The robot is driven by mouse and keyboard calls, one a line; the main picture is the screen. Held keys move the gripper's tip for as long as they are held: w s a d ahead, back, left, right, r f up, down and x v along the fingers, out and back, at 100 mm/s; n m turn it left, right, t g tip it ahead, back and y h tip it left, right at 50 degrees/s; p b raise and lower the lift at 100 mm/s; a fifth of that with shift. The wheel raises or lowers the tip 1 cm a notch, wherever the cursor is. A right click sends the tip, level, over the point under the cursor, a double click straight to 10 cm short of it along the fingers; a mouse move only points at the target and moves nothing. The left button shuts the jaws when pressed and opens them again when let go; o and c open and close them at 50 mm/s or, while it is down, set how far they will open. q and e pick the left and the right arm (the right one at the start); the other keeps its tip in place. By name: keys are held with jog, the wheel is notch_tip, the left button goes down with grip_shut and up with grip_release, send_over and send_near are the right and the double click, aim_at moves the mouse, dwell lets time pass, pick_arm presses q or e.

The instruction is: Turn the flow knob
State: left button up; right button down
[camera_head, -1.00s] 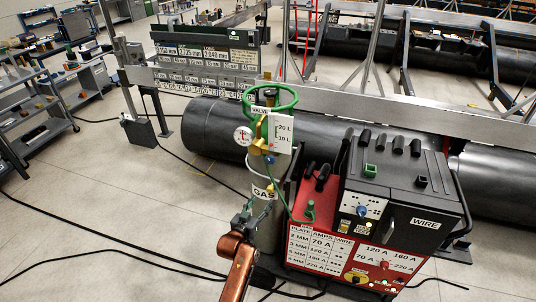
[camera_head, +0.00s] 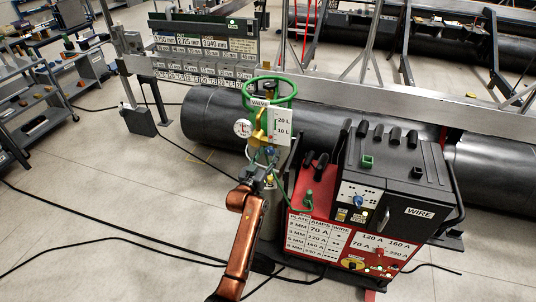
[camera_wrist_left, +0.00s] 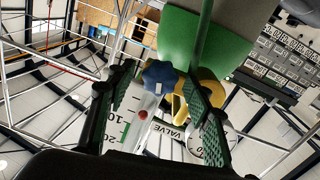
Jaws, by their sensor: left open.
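The blue flow knob (camera_head: 270,152) sits on the brass regulator (camera_head: 259,130), below the valve and beside the white scale plate marked 20 L and 10 L (camera_head: 282,127). My left gripper (camera_head: 262,168) is just below the knob in the head view, its copper arm rising from the bottom. In the left wrist view the lobed blue knob (camera_wrist_left: 160,76) shows between the two dark ribbed fingers (camera_wrist_left: 160,92). The fingers are apart, with visible space on both sides of the knob. I cannot tell the depth left to it. My right gripper is not in view.
A green ring handle (camera_head: 270,92) stands above the regulator, with a round gauge (camera_head: 242,128) at its left. A red and black welding machine (camera_head: 395,190) stands close on the right. A dark pipe (camera_head: 215,118) lies behind. Cables cross the floor.

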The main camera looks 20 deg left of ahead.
pick_arm(q)
jog(key=shift+c, duration=0.3)
jog(key=c, duration=1.1)
jog(key=shift+r+n+p, duration=0.1)
jog(key=shift+n+p, duration=0.7)
jog(key=shift+n, duration=0.1)
jog(key=shift+n+p, duration=0.3)
jog(key=shift+n, duration=0.6)
jog(key=o, duration=1.2)
jog(key=shift+c, duration=0.2)
